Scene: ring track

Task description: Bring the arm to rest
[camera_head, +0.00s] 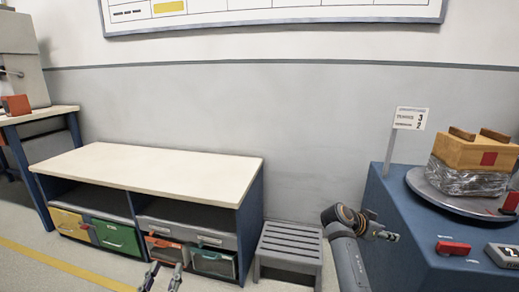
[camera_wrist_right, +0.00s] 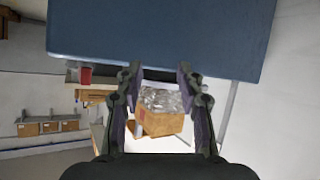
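My right arm reaches up at the right of the head view, beside the blue cabinet. My right gripper (camera_head: 388,236) is at its end, in front of the cabinet's side. In the right wrist view its two fingers (camera_wrist_right: 160,78) stand apart with nothing held between them. A wrapped box (camera_wrist_right: 162,112) shows beyond the fingers, apart from them. My left gripper (camera_head: 165,272) shows only its fingertips at the bottom edge of the head view. They are apart and empty in front of the low bench.
A white-topped bench (camera_head: 150,168) with coloured bins and a grey step stool (camera_head: 290,245) stand along the wall.

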